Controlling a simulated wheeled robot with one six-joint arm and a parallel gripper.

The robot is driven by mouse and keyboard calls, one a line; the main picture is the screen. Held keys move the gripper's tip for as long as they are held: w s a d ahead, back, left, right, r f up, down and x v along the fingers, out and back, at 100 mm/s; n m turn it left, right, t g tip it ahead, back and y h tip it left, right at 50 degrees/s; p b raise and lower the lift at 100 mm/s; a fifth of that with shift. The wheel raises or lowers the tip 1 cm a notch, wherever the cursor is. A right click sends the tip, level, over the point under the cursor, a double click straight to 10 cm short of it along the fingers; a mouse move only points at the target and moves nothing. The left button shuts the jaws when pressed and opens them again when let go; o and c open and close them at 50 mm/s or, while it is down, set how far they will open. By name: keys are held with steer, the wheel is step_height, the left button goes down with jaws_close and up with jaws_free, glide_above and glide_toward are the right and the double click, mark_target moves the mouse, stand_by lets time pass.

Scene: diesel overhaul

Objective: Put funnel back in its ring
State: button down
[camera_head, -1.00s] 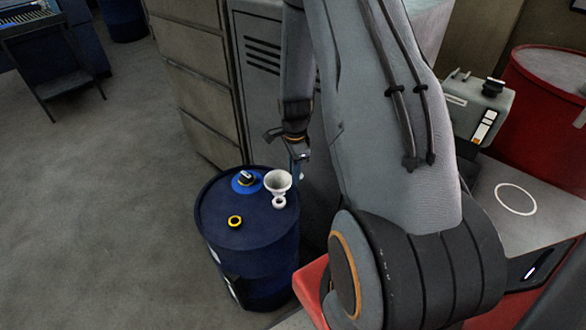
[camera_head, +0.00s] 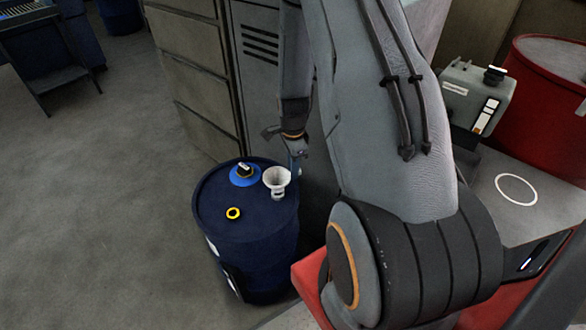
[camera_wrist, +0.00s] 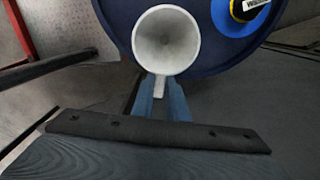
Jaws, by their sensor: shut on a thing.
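The white funnel (camera_head: 277,177) is upright at the right side of the blue drum's top (camera_head: 250,213), wide mouth up. Its lower part overlaps a small white ring-like shape (camera_head: 279,195) on the drum; I cannot tell whether the spout is inside it. My gripper (camera_head: 297,165) is at the funnel's right edge. In the wrist view the funnel's open mouth (camera_wrist: 166,40) faces the camera, and the blue fingers of my gripper (camera_wrist: 160,98) are shut on its rim or a white tab just below it.
A blue-and-black cap (camera_head: 244,173) and a yellow ring (camera_head: 233,213) lie on the drum top left of the funnel. Grey cabinets (camera_head: 195,80) stand behind. A white circle (camera_head: 516,190) marks the grey worktop at right, near a grey-green canister (camera_head: 477,100) and red drum (camera_head: 545,110).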

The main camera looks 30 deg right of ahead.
steer(key=shift+f, duration=0.2)
steer(key=shift+f+b, duration=0.65)
steer(key=shift+f, duration=0.4)
steer(key=c, duration=1.7)
jaws_free()
steer(key=shift+o, duration=0.2)
steer(key=shift+r, duration=0.15)
steer(key=shift+r+b, duration=0.7)
steer(key=shift+r, duration=3.1)
